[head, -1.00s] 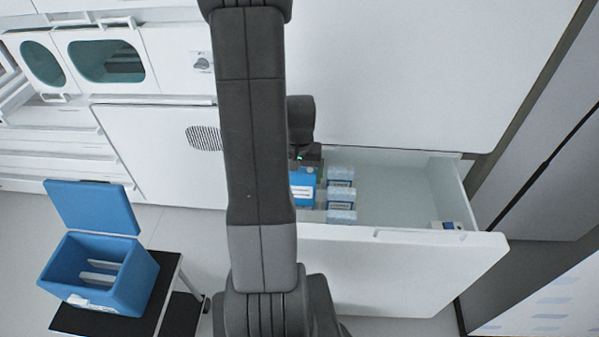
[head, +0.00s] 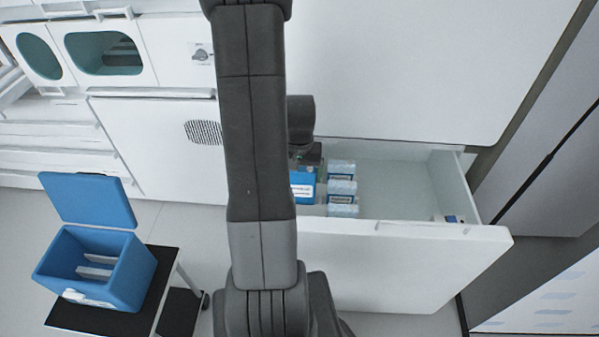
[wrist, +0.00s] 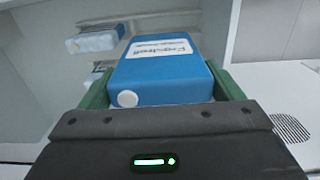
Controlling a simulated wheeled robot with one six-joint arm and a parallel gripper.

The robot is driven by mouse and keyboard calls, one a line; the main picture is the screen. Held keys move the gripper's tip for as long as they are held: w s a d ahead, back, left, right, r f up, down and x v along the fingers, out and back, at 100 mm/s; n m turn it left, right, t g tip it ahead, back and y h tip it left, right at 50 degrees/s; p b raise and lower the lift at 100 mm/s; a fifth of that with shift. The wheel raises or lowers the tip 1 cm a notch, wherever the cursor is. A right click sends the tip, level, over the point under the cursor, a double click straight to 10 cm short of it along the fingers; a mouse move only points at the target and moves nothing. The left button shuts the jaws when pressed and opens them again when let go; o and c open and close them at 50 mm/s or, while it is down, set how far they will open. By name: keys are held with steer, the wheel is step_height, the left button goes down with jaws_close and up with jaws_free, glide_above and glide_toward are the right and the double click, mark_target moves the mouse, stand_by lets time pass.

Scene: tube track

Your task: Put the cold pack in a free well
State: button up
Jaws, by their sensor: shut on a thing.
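The cold pack is a blue block with a white label and a round white cap. It fills the middle of the wrist view (wrist: 150,82), and its labelled face shows in the head view (head: 303,188). My gripper (wrist: 162,72) is shut on it, with a green finger on each side. In the head view my gripper (head: 304,158) is at the left end of the open drawer (head: 400,228), partly hidden by my arm. The blue cooler box (head: 130,268) stands at lower left with its lid up. White dividers (head: 95,272) show inside it.
Several clear-topped blue packs (head: 342,187) stand in the drawer just right of the held pack. The drawer's right part is mostly bare. The cooler stands on a black-topped cart (head: 160,290). White cabinets (head: 150,140) line the back.

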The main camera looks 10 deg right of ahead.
mark_target(300, 201)
steer(key=shift+f+b, duration=2.5)
steer(key=shift+f, duration=0.75)
steer(key=shift+f+b, duration=1.45)
steer(key=shift+f, duration=0.3)
steer(key=shift+f+b, duration=1)
steer(key=shift+f, duration=0.25)
steer(key=shift+f+b, duration=1.15)
steer(key=shift+f, duration=0.35)
